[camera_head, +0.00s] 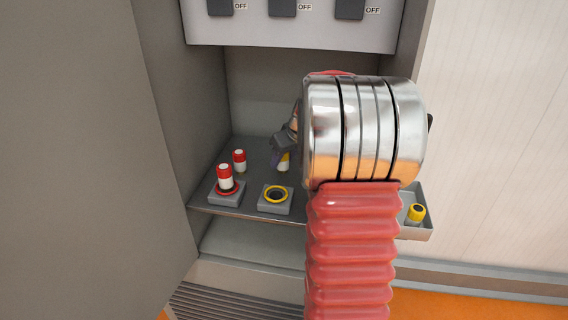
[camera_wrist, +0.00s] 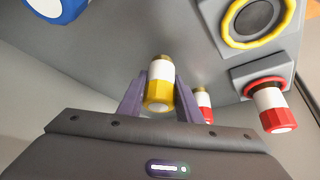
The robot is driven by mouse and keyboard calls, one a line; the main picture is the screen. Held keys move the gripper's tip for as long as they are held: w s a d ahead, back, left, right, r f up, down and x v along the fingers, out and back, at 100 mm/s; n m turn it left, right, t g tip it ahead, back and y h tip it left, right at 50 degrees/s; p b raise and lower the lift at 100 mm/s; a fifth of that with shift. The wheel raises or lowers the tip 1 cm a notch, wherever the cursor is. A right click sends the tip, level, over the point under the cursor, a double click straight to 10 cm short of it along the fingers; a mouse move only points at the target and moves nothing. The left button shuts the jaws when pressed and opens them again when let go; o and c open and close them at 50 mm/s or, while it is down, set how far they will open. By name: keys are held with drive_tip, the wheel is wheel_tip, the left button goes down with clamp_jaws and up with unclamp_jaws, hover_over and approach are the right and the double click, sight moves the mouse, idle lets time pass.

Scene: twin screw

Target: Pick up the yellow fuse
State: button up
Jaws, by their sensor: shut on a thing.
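The yellow fuse (camera_wrist: 160,82), with a white middle band, is between the purple fingers of my gripper (camera_wrist: 160,90) in the wrist view. My gripper is shut on it. In the head view the same fuse (camera_head: 284,162) shows small at the back of the grey shelf, with my gripper (camera_head: 279,153) partly hidden by my wrist. I cannot tell whether the fuse still touches the shelf. A square socket with a yellow ring (camera_head: 276,194) stands empty in front of it; this socket also shows in the wrist view (camera_wrist: 231,38).
A red-and-white fuse (camera_head: 225,175) stands in a red-ringed socket at left. Another red fuse (camera_head: 239,160) is behind it. A yellow-topped fuse (camera_head: 416,212) is in the side tray (camera_head: 421,235). A blue-rimmed object (camera_wrist: 58,8) is partly seen. Cabinet walls (camera_head: 205,100) and a switch panel (camera_head: 290,34) bound the space.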

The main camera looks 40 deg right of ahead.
wheel_tip(320, 180, up, 8)
idle(0.4)
idle(0.5)
drive_tip(key=shift+s, duration=0.15)
